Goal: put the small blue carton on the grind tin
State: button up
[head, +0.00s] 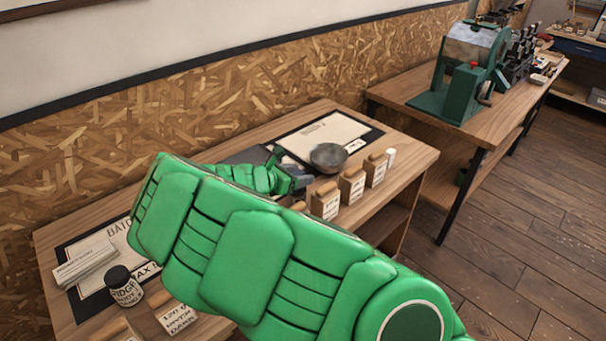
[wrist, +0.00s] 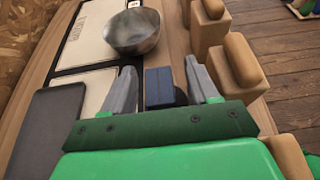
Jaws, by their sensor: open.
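My gripper (wrist: 162,70) is open, its two grey fingers pointing towards the far end of the table. A small dark blue carton (wrist: 160,87) lies in the gap between the fingers, which stand apart on either side of it. In the head view my gripper (head: 292,182) is low over the table, and my green arm hides much of the area; I cannot make out the carton there. A round grey metal vessel (wrist: 133,32) stands beyond the fingers; it also shows in the head view (head: 328,158). I cannot tell whether it is the grind tin.
Several wooden blocks with labels (head: 325,202) line the table's front edge, close to my gripper's right. A dark flat tray (wrist: 50,130) lies to its left. A dark jar (head: 124,287) and paper stack (head: 86,263) are at the near left. A green machine (head: 465,75) stands on another table.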

jog(key=v, duration=0.9)
